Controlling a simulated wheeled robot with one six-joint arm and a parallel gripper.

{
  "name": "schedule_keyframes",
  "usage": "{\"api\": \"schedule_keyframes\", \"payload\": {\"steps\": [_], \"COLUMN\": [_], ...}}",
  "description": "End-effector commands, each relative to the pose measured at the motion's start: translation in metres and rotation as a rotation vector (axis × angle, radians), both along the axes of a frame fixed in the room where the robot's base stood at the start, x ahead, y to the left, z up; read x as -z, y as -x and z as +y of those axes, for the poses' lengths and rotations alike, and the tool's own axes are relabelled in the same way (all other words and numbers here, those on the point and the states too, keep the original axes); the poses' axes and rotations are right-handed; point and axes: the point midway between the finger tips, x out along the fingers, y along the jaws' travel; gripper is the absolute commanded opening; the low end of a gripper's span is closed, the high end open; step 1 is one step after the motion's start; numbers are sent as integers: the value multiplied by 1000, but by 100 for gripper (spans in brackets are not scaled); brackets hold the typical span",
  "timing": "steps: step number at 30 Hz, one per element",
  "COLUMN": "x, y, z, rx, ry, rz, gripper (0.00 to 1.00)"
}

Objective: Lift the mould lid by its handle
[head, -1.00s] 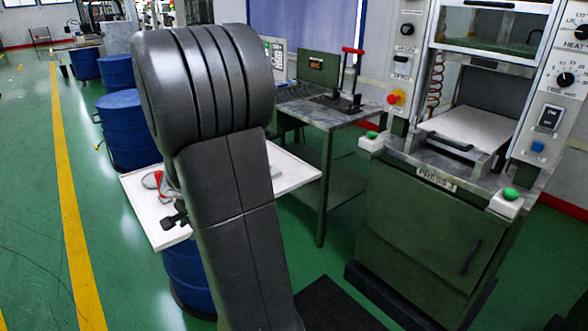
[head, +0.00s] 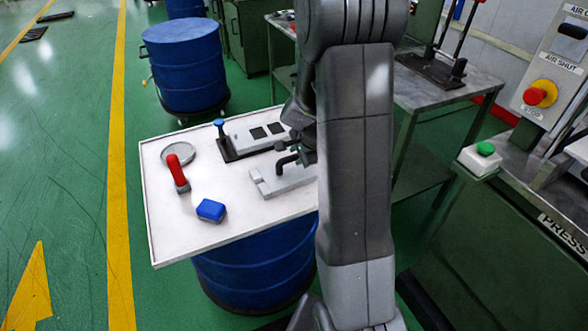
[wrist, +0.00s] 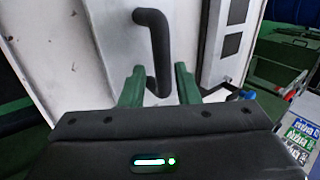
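The mould lid (head: 285,183) is a light grey plate lying on the white tabletop. Its dark bent handle (head: 284,160) stands up from it, partly hidden by my arm in the head view. In the wrist view, the black handle (wrist: 158,40) runs down between the two green fingertips of my gripper (wrist: 160,82). The fingers look apart, one on each side of the handle, with a narrow gap; firm contact is not visible. The mould base (head: 262,134), with two dark squares, lies behind the lid; it also shows in the wrist view (wrist: 228,45).
The white tabletop (head: 165,235) rests on a blue drum (head: 255,265). A red-handled tool (head: 178,172), a round grey dish (head: 180,151) and a blue block (head: 211,210) lie left of the lid. A steel table (head: 425,90) and the press (head: 500,230) stand right.

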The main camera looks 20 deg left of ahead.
Motion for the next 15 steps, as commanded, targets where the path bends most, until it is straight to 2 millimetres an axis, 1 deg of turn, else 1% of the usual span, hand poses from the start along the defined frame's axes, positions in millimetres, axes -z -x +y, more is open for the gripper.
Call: {"api": "schedule_keyframes", "payload": {"steps": [9,12,15], "x": [32,38,40], "y": [-15,-18,-19], "z": [19,22,24], "rx": [1,1,1], "ry": [1,0,0], "rz": [2,1,0], "gripper": [29,29,29]}}
